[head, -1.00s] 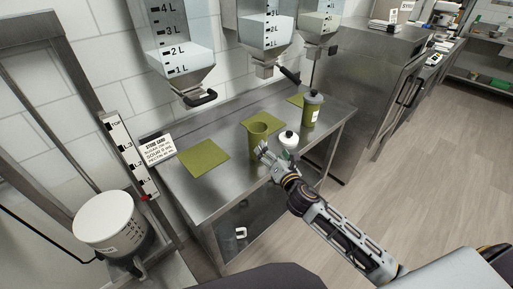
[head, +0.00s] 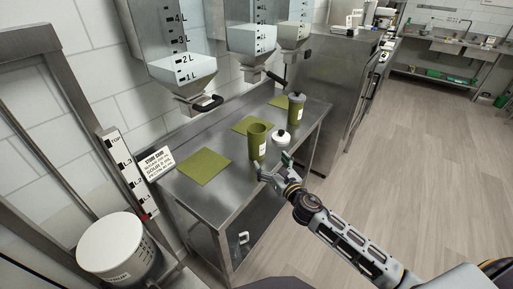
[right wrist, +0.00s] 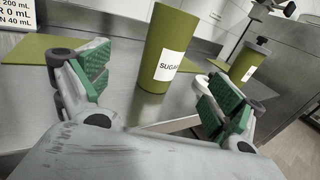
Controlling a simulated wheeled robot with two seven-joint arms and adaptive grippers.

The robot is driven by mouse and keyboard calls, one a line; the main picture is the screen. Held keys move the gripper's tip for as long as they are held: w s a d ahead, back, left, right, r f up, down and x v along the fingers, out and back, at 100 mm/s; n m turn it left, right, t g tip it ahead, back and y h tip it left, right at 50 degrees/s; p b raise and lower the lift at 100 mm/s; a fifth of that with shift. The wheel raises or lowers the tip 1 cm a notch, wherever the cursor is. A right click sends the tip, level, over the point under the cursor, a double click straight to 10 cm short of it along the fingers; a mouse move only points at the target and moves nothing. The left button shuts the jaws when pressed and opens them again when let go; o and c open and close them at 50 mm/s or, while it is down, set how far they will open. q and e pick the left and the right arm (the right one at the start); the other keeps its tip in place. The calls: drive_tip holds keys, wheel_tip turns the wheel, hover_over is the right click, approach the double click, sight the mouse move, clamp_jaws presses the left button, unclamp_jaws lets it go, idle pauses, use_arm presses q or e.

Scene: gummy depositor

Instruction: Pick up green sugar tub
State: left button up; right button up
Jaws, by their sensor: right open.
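The green sugar tub (head: 257,141) stands upright and open-topped on the steel table. In the right wrist view the tub (right wrist: 163,50) shows a white label reading "SUGA", its end cut off from sight. My right gripper (head: 273,168) is open and empty at the table's front edge, just in front of the tub and apart from it. In the right wrist view its green-padded fingers (right wrist: 152,100) are spread wide, with the tub beyond and between them. My left gripper is not in view.
A white-lidded container (head: 281,137) stands right of the tub, and a lidded green tub (head: 296,107) farther back. A green mat (head: 204,166) lies left on the steel table (head: 213,204). Hoppers (head: 185,75) hang above. A white bucket (head: 111,243) stands at lower left.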

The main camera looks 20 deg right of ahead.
sight(261, 148)
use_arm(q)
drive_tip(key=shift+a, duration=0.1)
use_arm(e)
drive_tip(key=shift+d+f, duration=0.1)
drive_tip(key=shift+d, duration=0.05)
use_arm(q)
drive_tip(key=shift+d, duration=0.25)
use_arm(e)
drive_tip(key=shift+w, duration=0.1)
drive_tip(key=shift+w+a+p, duration=0.15)
drive_tip(key=shift+w+a, duration=0.1)
drive_tip(key=shift+w, duration=1.1)
drive_tip(key=shift+w+a+p, duration=0.15)
drive_tip(key=shift+w+a, duration=0.05)
drive_tip(key=shift+w, duration=1.1)
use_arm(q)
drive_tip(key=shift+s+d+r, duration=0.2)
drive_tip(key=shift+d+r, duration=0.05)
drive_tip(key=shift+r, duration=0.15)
use_arm(e)
drive_tip(key=shift+w+a, duration=0.15)
drive_tip(key=shift+w, duration=0.6)
drive_tip(key=shift+w+a, duration=0.1)
drive_tip(key=shift+w, duration=0.65)
drive_tip(key=shift+w, duration=0.1)
